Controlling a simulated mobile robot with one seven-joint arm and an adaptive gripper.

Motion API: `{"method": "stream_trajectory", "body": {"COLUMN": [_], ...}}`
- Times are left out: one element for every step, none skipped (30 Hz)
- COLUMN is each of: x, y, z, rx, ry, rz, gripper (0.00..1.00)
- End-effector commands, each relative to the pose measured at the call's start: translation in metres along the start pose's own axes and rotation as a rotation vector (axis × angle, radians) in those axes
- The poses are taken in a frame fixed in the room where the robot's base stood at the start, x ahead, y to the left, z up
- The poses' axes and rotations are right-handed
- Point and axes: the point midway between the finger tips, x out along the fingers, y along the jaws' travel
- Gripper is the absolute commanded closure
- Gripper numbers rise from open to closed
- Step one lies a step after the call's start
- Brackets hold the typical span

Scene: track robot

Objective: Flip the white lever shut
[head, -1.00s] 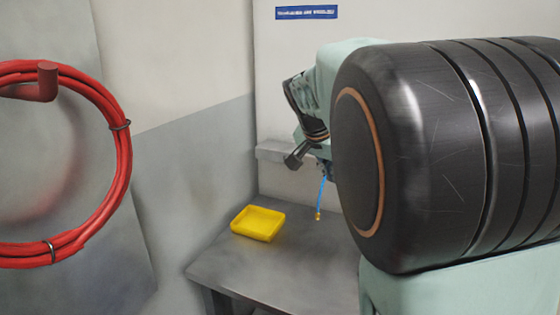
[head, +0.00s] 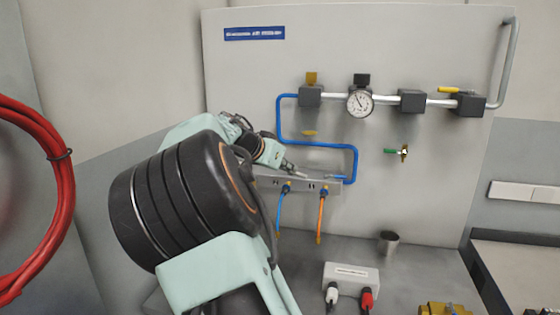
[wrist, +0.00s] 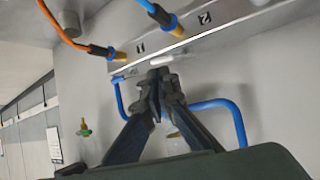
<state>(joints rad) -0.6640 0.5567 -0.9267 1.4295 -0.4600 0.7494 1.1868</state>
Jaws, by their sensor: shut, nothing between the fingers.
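A pale strip (wrist: 165,57) that looks like the white lever lies along the front of the grey manifold (wrist: 215,33) in the wrist view. The manifold (head: 265,183) is mounted low on the panel in the head view. My gripper (wrist: 160,73) is shut and empty, its fingertips right at the strip; I cannot tell whether they touch it. In the head view, my gripper (head: 301,173) is in front of the manifold, above the hose fittings. The lever's pivot and exact angle are not clear.
A blue hose (head: 279,212) and an orange hose (head: 320,212) hang from the manifold. A blue pipe (head: 355,165) runs beside it. A gauge (head: 359,102) and valves sit above. A white box (head: 350,275) and a grey cup (head: 388,243) stand on the bench below.

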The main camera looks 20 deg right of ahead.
Motion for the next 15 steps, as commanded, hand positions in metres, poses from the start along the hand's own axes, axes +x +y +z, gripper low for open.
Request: {"method": "stream_trajectory", "body": {"x": [0.011,0.016,0.022,0.027,0.032,0.037,0.040,0.043,0.047,0.049,0.051,0.053,0.054,0.055,0.055], "y": [0.001,0.001,0.001,0.001,0.001,0.000,0.000,0.000,0.000,-0.001,-0.001,0.000,0.000,0.000,0.000], "z": [-0.001,-0.001,-0.002,-0.002,-0.002,-0.002,-0.001,-0.001,-0.001,-0.001,-0.001,-0.001,0.000,0.000,0.000], "rx": [-0.001,-0.001,-0.001,-0.001,0.000,0.000,0.000,0.000,0.000,0.000,0.000,0.000,0.000,0.000,0.000], "ry": [-0.001,0.000,0.000,0.000,0.000,0.000,-0.001,-0.001,-0.001,0.000,0.000,0.000,0.000,0.000,0.000], "rz": [0.004,0.003,0.003,0.003,0.002,0.001,0.001,0.001,0.000,-0.001,-0.001,-0.001,-0.001,-0.001,-0.001], "gripper": [1.00,1.00,1.00,1.00,1.00,1.00,1.00,1.00,1.00,1.00,1.00,1.00,1.00,1.00,1.00]}}
